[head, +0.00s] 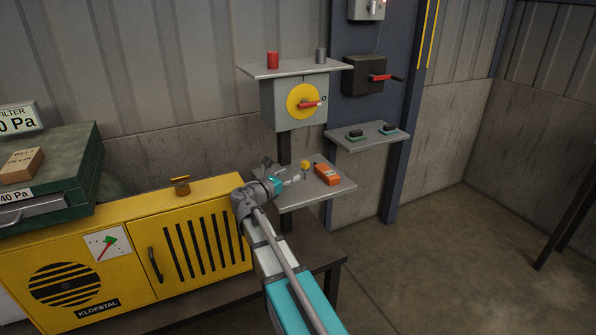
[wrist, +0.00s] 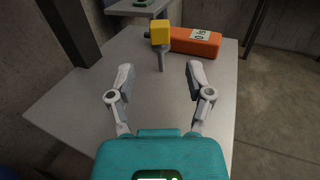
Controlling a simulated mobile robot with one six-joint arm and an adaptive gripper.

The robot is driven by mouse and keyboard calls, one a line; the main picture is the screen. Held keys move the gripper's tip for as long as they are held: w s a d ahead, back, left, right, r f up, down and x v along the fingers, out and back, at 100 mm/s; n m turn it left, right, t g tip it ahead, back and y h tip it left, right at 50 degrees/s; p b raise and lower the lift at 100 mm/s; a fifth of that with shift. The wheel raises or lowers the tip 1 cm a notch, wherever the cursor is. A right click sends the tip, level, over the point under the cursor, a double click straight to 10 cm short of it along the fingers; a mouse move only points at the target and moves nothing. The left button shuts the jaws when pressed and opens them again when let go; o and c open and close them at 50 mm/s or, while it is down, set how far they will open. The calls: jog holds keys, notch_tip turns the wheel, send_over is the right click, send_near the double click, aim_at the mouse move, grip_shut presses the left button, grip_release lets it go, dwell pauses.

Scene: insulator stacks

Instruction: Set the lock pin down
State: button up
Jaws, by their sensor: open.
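The lock pin, with a yellow block head and a grey shaft, shows in the wrist view (wrist: 161,36) and in the head view (head: 305,164). My gripper (wrist: 159,72) is open and empty, low over the same shelf. Its two fingers are spread apart, and the pin is beyond the fingertips, roughly centred between them and not touched. In the head view my gripper (head: 291,180) is at the shelf's left part, partly hidden by my wrist.
The orange meter (head: 327,174) lies right of the pin. Above are a switch box (head: 284,112) with a red handle on a yellow disc and a shelf with red and grey cylinders. Another shelf (head: 388,136) is at right. A yellow cabinet (head: 130,270) stands left.

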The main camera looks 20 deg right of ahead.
jog(key=shift+v, duration=1.95)
